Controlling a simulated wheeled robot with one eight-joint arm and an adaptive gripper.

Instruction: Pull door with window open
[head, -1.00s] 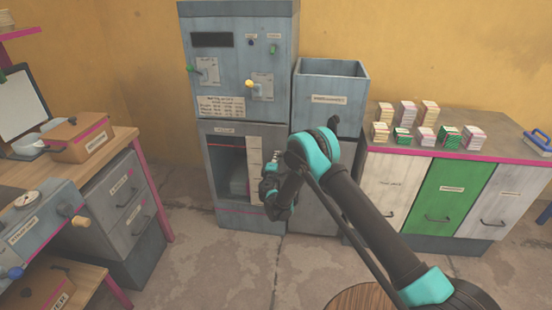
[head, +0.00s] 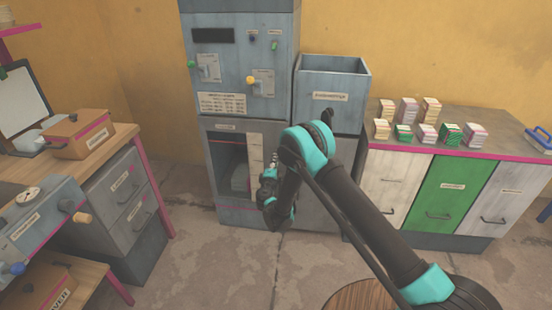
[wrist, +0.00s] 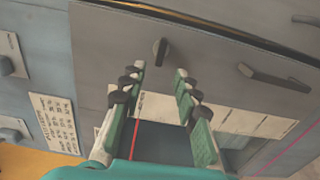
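The door with window (head: 210,165) is a grey panel low on the tall blue-grey machine, and it looks shut. Its dark window shows a pale stack inside. The door also shows in the wrist view (wrist: 110,50), turned on its side. A small dark handle (wrist: 160,52) stands out from the grey panel there, just beyond my fingertips and lined up with the gap between them. My gripper (wrist: 160,72) is open, with nothing between its fingers. In the head view my gripper (head: 273,163) is in front of the door's right side, and my arm hides part of that area.
A second dark bar handle (wrist: 275,77) is to the right in the wrist view. An open blue-grey bin (head: 331,85) stands right of the machine. A cabinet (head: 452,193) with several stacks is farther right. A desk with drawers (head: 118,190) stands left. Floor before the machine is clear.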

